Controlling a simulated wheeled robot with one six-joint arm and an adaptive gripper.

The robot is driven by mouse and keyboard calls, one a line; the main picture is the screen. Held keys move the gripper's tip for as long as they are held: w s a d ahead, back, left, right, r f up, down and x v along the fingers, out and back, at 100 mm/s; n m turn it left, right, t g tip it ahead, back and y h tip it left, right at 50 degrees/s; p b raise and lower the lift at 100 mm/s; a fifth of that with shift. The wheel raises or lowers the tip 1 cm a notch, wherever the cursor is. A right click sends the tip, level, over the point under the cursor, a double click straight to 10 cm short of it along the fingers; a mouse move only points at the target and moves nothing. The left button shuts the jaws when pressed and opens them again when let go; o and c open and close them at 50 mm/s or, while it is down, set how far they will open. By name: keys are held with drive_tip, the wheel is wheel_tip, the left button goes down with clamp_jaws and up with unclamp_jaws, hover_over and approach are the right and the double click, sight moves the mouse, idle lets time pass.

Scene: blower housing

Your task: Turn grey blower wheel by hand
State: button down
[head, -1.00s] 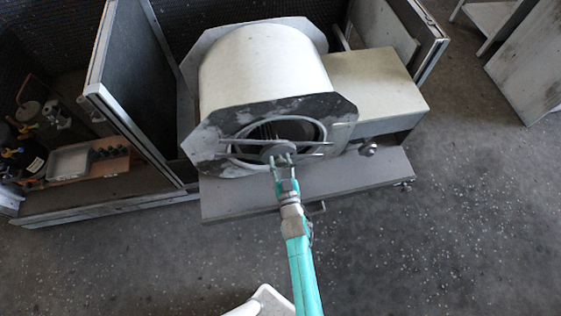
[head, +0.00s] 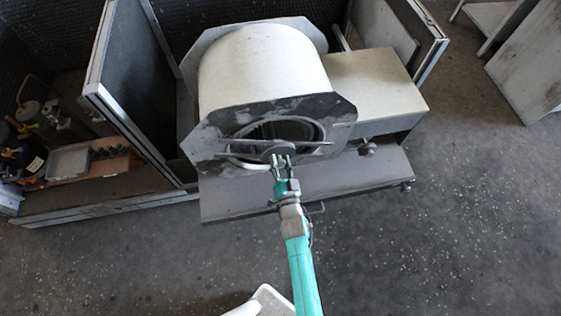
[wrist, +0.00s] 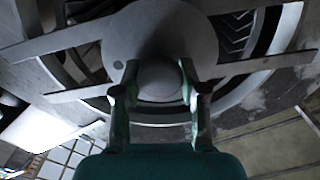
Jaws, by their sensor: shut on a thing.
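The grey blower wheel (wrist: 240,32) shows its vanes inside the round inlet of the pale blower housing (head: 262,68). A grey hub disc with straight bars (wrist: 205,45) crosses the inlet, and a round knob (wrist: 160,80) stands out at its centre. In the head view the wheel's inside (head: 285,130) is dark and partly covered by the bars. My gripper (head: 281,160) reaches the centre of the inlet from the front. In the wrist view my gripper (wrist: 158,92) has one finger on each side of the round knob and is shut on it. The fingers hide the knob's sides.
A grey base plate (head: 240,205) juts out below the housing, with a box (head: 375,80) attached at right. A framed panel (head: 125,85) stands close on the left. Pipes and a small tray (head: 68,162) lie farther left.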

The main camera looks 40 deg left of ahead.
drive_tip(key=m, duration=0.7)
drive_tip(key=shift+f, duration=0.1)
drive_tip(key=m, duration=0.6)
drive_tip(key=shift+w+d+f, duration=0.1)
drive_tip(key=shift+m, duration=0.4)
drive_tip(key=c, duration=0.7)
unclamp_jaws()
drive_tip(key=shift+o, duration=0.2)
drive_tip(key=shift+d, duration=0.1)
drive_tip(key=v, duration=1.1)
drive_tip(key=shift+s+d, duration=0.25)
drive_tip(key=shift+s, duration=0.1)
